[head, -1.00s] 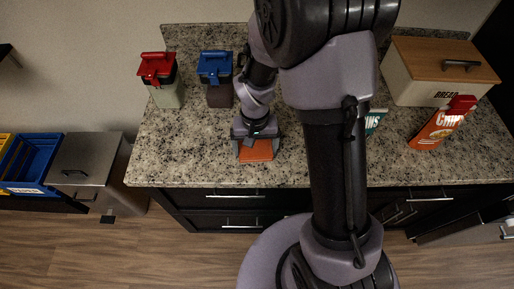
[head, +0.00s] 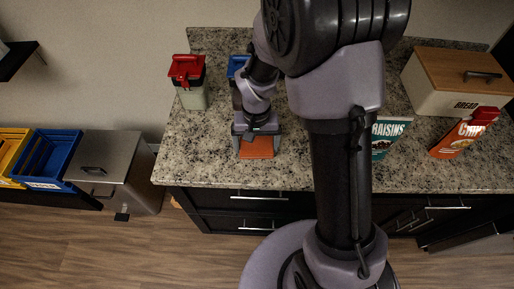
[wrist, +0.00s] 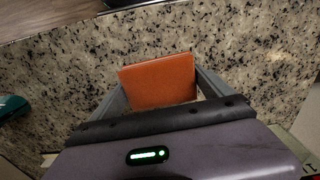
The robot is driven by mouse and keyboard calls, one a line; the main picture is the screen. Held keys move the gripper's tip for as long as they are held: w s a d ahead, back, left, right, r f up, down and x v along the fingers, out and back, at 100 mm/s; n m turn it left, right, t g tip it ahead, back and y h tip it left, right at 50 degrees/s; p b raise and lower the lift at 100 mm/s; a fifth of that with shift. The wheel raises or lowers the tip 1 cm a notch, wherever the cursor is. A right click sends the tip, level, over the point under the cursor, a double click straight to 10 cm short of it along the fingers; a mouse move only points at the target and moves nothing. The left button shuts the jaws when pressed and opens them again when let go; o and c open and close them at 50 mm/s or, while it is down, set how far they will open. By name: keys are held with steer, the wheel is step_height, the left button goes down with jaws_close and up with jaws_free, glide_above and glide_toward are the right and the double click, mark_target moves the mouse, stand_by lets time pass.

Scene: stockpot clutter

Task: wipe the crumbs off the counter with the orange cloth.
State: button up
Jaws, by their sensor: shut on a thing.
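The orange cloth (head: 257,148) is a flat, block-like piece at the counter's front, near the edge; it also shows in the wrist view (wrist: 158,82). My gripper (head: 256,142) is shut on it, with one grey finger at each side. In the wrist view my gripper (wrist: 160,92) holds the cloth low over the counter; I cannot tell whether it touches. The counter (head: 215,165) is speckled granite. I cannot tell crumbs from its speckles; a pale patch shows right of the cloth in the wrist view.
A red-lidded jar (head: 192,97) and a partly hidden blue-lidded container (head: 237,65) stand behind left. A raisins box (head: 385,135), chips canister (head: 462,135) and bread box (head: 440,92) stand to the right. A metal bin (head: 115,165) stands left of the counter.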

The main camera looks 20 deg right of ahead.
steer(key=shift+s+d+r+p, duration=0.2)
steer(key=shift+r+p, duration=0.1)
steer(key=shift+r, duration=0.35)
steer(key=shift+w+a+r+p, duration=0.1)
steer(key=shift+a+r+p, duration=0.05)
steer(key=shift+r+p, duration=1.6)
steer(key=shift+r, duration=0.45)
